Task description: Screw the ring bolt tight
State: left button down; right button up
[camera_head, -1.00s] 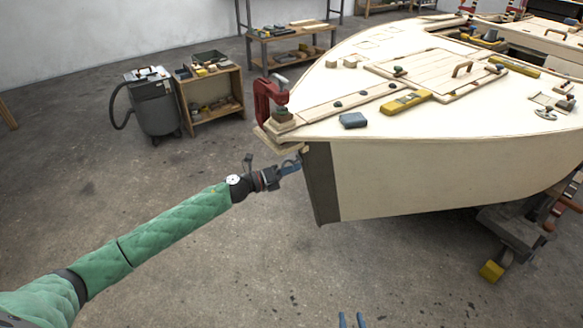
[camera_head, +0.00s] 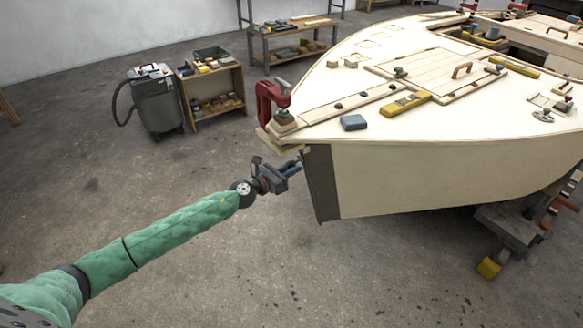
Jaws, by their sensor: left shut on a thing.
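My left gripper (camera_head: 292,168) is at the bow of the plywood hull (camera_head: 430,175), just left of the dark stem (camera_head: 322,182) and below the red clamp (camera_head: 268,100). My right gripper does not show.
The red clamp and a wooden block (camera_head: 268,141) jut out above the gripper. A yellow level (camera_head: 405,103) and a blue block (camera_head: 353,122) lie on the deck. A grey vacuum (camera_head: 156,100) and a small shelf (camera_head: 212,93) stand behind left. The floor left of the bow is clear.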

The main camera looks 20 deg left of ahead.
pick_arm(q)
jog(key=shift+s+d+f+m+p, duration=0.15)
jog(key=shift+d+f+m+p, duration=0.2)
jog(key=shift+m, duration=0.55)
jog(key=shift+a, duration=0.15)
jog(key=c, duration=1.6)
grip_release()
jog(key=shift+o, duration=0.4)
jog(key=shift+r+t+y, duration=0.15)
jog(key=shift+t+y, duration=0.15)
jog(key=shift+y, duration=0.1)
jog(key=shift+a, duration=0.15)
